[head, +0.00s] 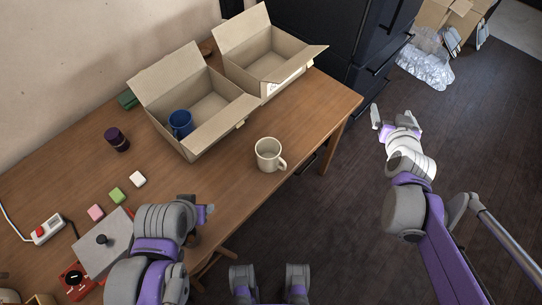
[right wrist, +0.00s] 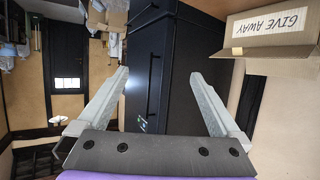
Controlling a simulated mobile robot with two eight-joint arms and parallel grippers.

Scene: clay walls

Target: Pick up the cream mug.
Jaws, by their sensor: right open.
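The cream mug (head: 268,154) stands upright near the front edge of the wooden table, with its handle toward the lower right. My right gripper (head: 396,116) is to the right of the mug, past the table's edge and over the dark floor. In the right wrist view its two fingers (right wrist: 162,100) are spread apart with nothing between them, and the mug does not show there. My left arm is at the lower left of the head view, over the table's front edge. Its gripper (head: 207,212) shows only in small part, so its jaw opening is unclear.
A cardboard box (head: 218,132) holding a blue mug (head: 181,123) stands behind the cream mug. Another open box (head: 266,66) is farther back; a box marked "GIVE AWAY" (right wrist: 268,40) shows in the wrist view. A dark cup (head: 117,139) and small blocks (head: 117,195) lie left. A dark cabinet (head: 362,45) stands behind.

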